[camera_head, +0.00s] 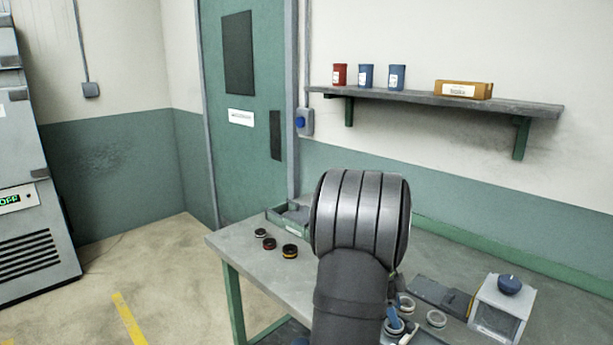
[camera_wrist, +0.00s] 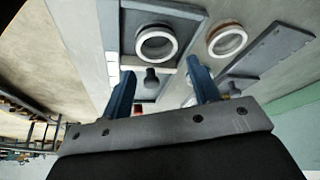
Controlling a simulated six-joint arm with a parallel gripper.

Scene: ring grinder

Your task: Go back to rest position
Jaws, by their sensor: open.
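My gripper (camera_wrist: 161,70) shows in the wrist view as two blue fingers held apart with nothing between them. Beyond the fingertips, a pale ring (camera_wrist: 141,50) lies on a dark grey plate, and a second ring (camera_wrist: 211,43) with a brownish rim lies to its right. The fingers look apart from both rings. In the head view my arm stands over the workbench (camera_head: 236,246) and hides most of my gripper. Pale rings (camera_head: 437,318) lie on the bench to the right of my arm.
A grey machine with a blue knob (camera_head: 510,285) stands at the bench's right. Several small dark round pieces (camera_head: 290,251) and a green tray (camera_head: 283,219) are left of my arm. A wall shelf (camera_head: 420,97) holds cups and a box. The bench's left front is clear.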

